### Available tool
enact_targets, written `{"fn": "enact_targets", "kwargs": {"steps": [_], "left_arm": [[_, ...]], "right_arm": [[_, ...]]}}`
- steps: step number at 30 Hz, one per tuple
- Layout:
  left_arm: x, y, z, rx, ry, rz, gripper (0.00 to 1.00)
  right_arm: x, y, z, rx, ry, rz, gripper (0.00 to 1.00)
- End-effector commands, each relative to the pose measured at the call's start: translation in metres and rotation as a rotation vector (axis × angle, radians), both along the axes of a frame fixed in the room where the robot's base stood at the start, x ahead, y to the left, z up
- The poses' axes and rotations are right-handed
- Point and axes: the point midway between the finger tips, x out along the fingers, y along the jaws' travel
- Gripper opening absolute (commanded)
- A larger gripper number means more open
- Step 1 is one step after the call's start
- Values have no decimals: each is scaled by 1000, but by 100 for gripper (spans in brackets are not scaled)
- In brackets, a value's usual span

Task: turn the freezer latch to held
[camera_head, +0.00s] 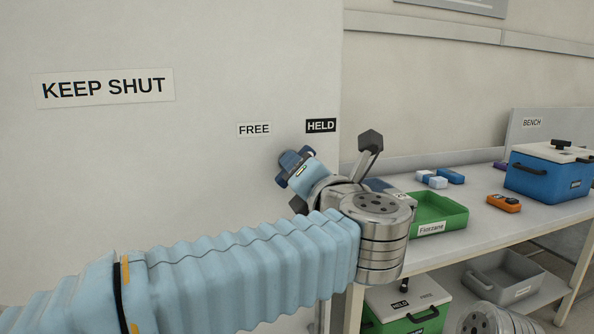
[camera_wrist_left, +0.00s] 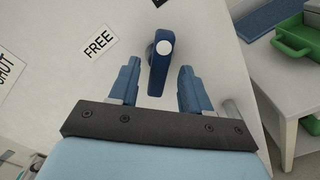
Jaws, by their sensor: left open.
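The freezer latch (camera_wrist_left: 158,68) is a dark blue bar with a round pale pivot, on the white freezer door, in the left wrist view. Its long end points down in that view, toward my gripper. My left gripper (camera_wrist_left: 156,86) is open, with one finger on each side of the bar's lower end and gaps showing on both sides. In the head view my left gripper (camera_head: 291,164) is at the door below the FREE label (camera_head: 254,129) and HELD label (camera_head: 321,125), where it and my wrist hide most of the latch. My right gripper is out of view.
A KEEP SHUT sign (camera_head: 104,88) is on the door. To the right, a bench (camera_head: 475,233) carries a green tray (camera_head: 440,212), an orange device (camera_head: 504,203), small blue and white blocks and a blue cooler (camera_head: 548,175). A green box (camera_head: 405,310) and grey bin (camera_head: 510,277) stand below.

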Motion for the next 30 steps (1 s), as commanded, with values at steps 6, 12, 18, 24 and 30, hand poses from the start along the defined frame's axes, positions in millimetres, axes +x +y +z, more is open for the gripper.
{"fn": "enact_targets", "kwargs": {"steps": [6,12,18,24,30], "left_arm": [[-53,-18,-2,-2,-1,-4,48],[-88,-29,-1,-1,0,-2,48],[-100,-33,-1,-1,0,1,48],[-101,-33,0,-1,0,1,48],[-101,-33,0,-1,1,0,48]], "right_arm": [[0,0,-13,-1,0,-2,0],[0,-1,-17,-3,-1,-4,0],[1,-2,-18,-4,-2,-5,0],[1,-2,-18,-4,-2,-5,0],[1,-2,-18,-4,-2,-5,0]]}}
